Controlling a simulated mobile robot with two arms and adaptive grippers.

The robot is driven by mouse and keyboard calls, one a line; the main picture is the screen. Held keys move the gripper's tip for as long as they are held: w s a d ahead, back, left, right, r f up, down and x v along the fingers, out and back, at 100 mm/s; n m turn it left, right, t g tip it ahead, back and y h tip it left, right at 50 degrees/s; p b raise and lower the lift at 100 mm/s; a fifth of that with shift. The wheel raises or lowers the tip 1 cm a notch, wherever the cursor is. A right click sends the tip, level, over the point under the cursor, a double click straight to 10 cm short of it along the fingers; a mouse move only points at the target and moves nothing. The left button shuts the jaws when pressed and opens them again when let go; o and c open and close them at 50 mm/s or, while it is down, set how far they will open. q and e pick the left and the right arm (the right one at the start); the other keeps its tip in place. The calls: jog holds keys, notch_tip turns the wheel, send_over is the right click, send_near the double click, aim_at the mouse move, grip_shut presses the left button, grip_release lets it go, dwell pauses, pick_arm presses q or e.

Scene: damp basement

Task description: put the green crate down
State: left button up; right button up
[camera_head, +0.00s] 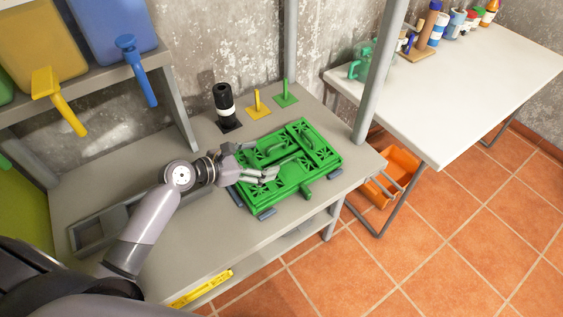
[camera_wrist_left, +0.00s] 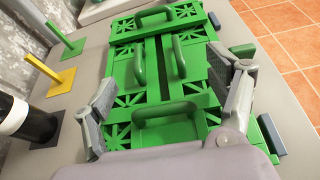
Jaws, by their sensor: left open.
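The green crate (camera_head: 306,178) sits on the grey workbench (camera_head: 215,245), slightly turned. It looks flat, with handles and latticed panels on top, and grey-blue blocks show at its edges. My left gripper (camera_head: 258,163) is over its left part, fingers spread. In the left wrist view, the crate (camera_wrist_left: 190,88) fills the middle, and the open fingers of my left gripper (camera_wrist_left: 165,105) stand on either side of a near green handle (camera_wrist_left: 165,108). I cannot tell whether the fingers touch the crate. My right gripper is not in view.
Behind the crate stand a black bottle (camera_head: 223,100), a yellow peg (camera_head: 258,105) and a green peg (camera_head: 286,94). A grey post (camera_head: 379,70) rises at the bench's back right corner. A white table (camera_head: 450,90) and an orange bin (camera_head: 388,175) are farther right.

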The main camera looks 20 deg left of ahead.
aim_at(275, 154)
pick_arm(q)
jog(key=shift+w+d, duration=0.2)
jog(key=shift+w+d+f, duration=0.15)
jog(key=shift+w+f, duration=0.05)
jog(key=shift+w, duration=0.15)
jog(key=x, duration=0.3)
jog(key=shift+w+f, duration=0.2)
jog(key=shift+w, duration=0.1)
jog(key=shift+w+d+f, duration=0.15)
jog(key=shift+w+d, duration=0.1)
jog(key=shift+s+a, duration=0.1)
jog(key=shift+c, duration=0.8)
jog(key=c, duration=1.3)
grip_shut()
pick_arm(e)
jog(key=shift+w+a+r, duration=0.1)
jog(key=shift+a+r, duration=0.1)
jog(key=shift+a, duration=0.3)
